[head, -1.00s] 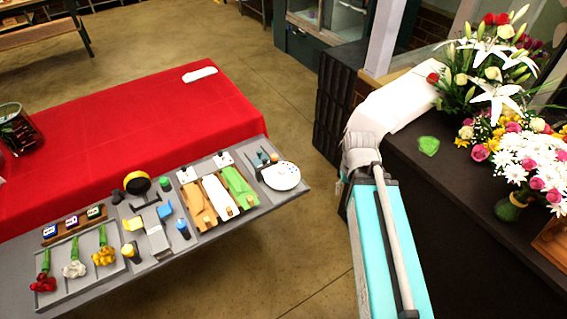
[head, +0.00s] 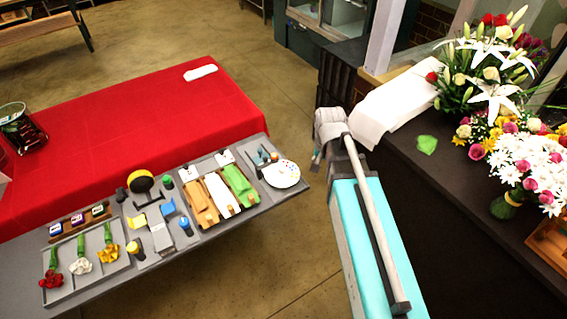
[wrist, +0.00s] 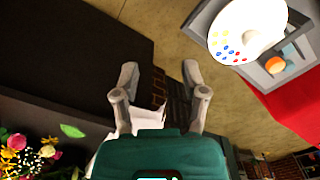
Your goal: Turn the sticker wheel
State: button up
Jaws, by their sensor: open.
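The sticker wheel looks to be the white round disc (head: 281,174) with small coloured dots, lying flat at the right end of the grey station board (head: 262,206). In the wrist view the white disc (wrist: 247,32) is at the upper right, with blue, red and yellow dots along its near part. My gripper (wrist: 158,78) is open and empty, its two fingers apart, over the gap between the station and the dark counter. In the head view my gripper (head: 316,158) is small and partly hidden by my arm, to the right of the disc and apart from it.
An orange round knob (wrist: 275,65) stands beside the disc. Wrapping sheets (head: 220,192), flowers (head: 81,264) and small tools fill the board. A red-covered table (head: 130,125) lies behind. The dark counter (head: 470,220) with bouquets (head: 495,80) is at the right. Open floor lies between.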

aim_at(282, 167)
jog(key=w+a+r+m+p, duration=0.3)
jog(key=w+a, duration=0.4)
jog(key=a, duration=0.5)
jog(key=r+m, duration=0.1)
jog(key=m, duration=0.1)
jog(key=shift+a+r+m+p, duration=0.2)
jog(key=shift+a+m+p, duration=0.05)
jog(key=shift+m+p, duration=0.05)
jog(key=shift+w+f, duration=0.1)
jog(key=shift+f, duration=0.05)
notch_tip(282, 167, down, 14)
jog(key=b, duration=1.3)
jog(key=shift+w+a+r+b, duration=0.1)
jog(key=shift+r+b, duration=0.15)
jog(key=shift+b, duration=0.15)
jog(key=shift+c, duration=0.2)
